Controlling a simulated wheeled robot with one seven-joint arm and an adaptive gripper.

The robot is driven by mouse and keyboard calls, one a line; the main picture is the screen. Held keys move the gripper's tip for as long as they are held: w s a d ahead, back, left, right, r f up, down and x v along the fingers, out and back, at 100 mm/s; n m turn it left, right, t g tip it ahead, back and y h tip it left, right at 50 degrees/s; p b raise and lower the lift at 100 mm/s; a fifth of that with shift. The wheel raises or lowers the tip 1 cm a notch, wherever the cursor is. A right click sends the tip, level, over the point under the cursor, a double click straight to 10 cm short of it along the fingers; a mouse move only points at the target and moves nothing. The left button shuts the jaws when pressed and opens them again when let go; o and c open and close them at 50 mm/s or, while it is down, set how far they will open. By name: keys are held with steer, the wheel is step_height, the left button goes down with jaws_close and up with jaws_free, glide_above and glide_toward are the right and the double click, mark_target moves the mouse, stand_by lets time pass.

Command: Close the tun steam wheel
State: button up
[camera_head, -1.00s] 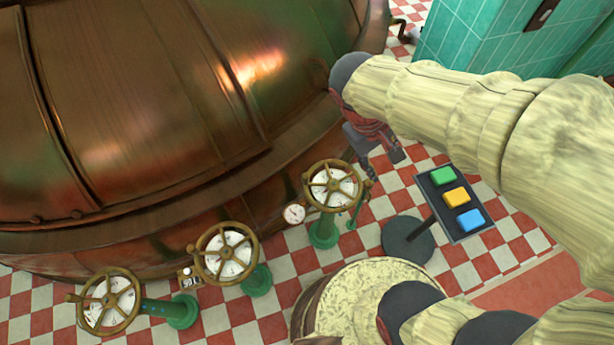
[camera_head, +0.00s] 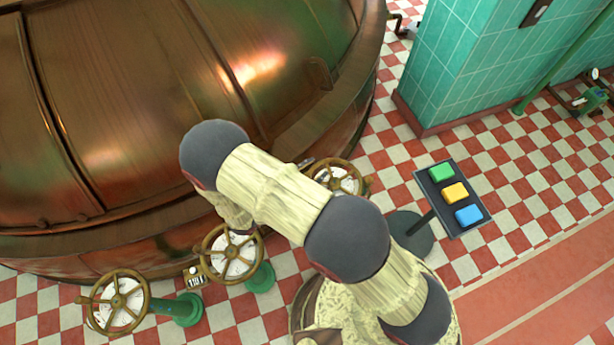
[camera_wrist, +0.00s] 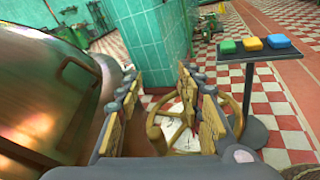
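Three brass handwheels with white dials stand on green pedestals along the copper vessel: a left wheel (camera_head: 117,302), a middle wheel (camera_head: 231,252) and a right wheel (camera_head: 349,184). I cannot read which one is the tun steam wheel. My arm covers part of the right wheel and the top of the middle one in the head view. My gripper (camera_wrist: 158,88) is open and empty in the wrist view. A brass wheel (camera_wrist: 154,121), apparently the right one, shows beyond and between its fingers, partly hidden by the right finger. Contact cannot be made out.
The copper vessel (camera_head: 130,110) fills the upper left. A button panel (camera_head: 452,197) with green, yellow and blue buttons stands right of the right wheel. A teal tiled pillar (camera_head: 460,65) stands behind. The checkered floor (camera_head: 520,165) at right is open.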

steer(key=s+a+f+n+t+y, duration=0.2)
steer(key=f+n+t+y, duration=0.15)
steer(key=f, duration=0.25)
steer(key=s+a+f+n+t+y, duration=0.1)
steer(key=a+f+n+t+y, duration=0.15)
steer(key=f+n, duration=0.25)
steer(key=shift+h, duration=0.4)
steer(key=shift+f+b+x, duration=0.1)
steer(key=shift+b+x, duration=0.05)
steer(key=shift+x, duration=1.65)
steer(key=shift+f+b+x, duration=0.15)
steer(key=shift+x, duration=1.6)
steer(key=shift+a, duration=0.1)
steer(key=shift+c, duration=0.5)
jaws_close()
